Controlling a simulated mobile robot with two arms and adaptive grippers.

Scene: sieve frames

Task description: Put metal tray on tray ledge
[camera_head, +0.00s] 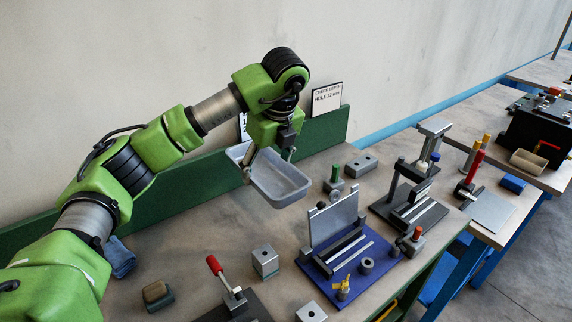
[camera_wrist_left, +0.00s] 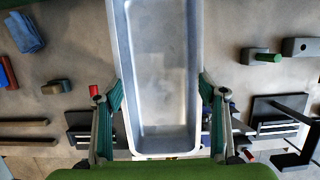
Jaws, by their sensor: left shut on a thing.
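The metal tray (camera_head: 278,182) is a shallow grey pan with raised walls. My left gripper (camera_head: 268,160) is shut on it and holds it up in front of the green back board. In the left wrist view the metal tray (camera_wrist_left: 162,70) lies between the two fingers of my left gripper (camera_wrist_left: 160,108), one along each long wall. It looks empty. It hides part of the bench below. I cannot tell which part is the tray ledge. My right gripper is not in view.
A blue fixture (camera_head: 345,255) with an upright grey plate stands on the bench right of centre. A black fixture (camera_head: 408,205) stands further right. A red-handled clamp (camera_head: 230,285), a metal block (camera_head: 265,262) and a blue cloth (camera_head: 119,258) are nearer. Bare bench shows at left.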

